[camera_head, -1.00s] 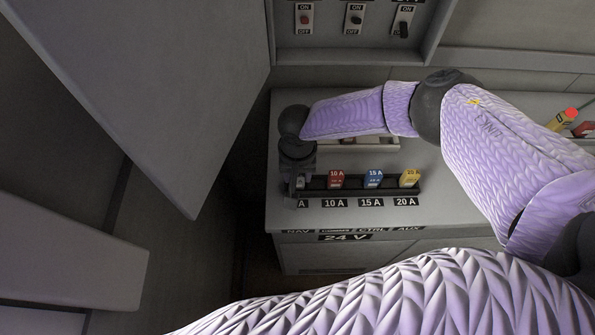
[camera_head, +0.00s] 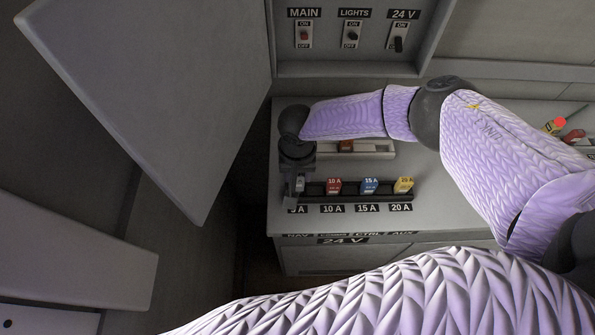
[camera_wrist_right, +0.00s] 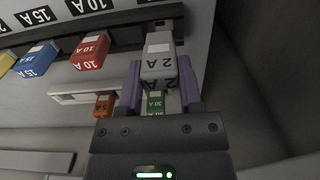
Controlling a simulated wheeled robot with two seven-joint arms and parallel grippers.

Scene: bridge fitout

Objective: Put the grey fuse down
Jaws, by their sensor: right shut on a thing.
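My right gripper (camera_head: 297,190) points down at the left end of the black fuse rack (camera_head: 350,196), over the 5 A label (camera_head: 297,210). Its two purple fingers (camera_wrist_right: 160,92) are shut on the grey fuse (camera_wrist_right: 158,58), marked 2 A, in the right wrist view. A small light part of the grey fuse (camera_head: 300,185) shows in the head view. The fuse is in line with the rack's end slot; I cannot tell whether it touches the slot. My left gripper is out of view.
The rack holds a red 10 A fuse (camera_head: 334,186), a blue 15 A fuse (camera_head: 370,186) and a yellow fuse (camera_head: 404,185). A tray (camera_head: 375,150) with an orange fuse (camera_wrist_right: 104,104) and a green fuse (camera_wrist_right: 155,102) lies behind. A grey panel (camera_head: 150,100) stands at left.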

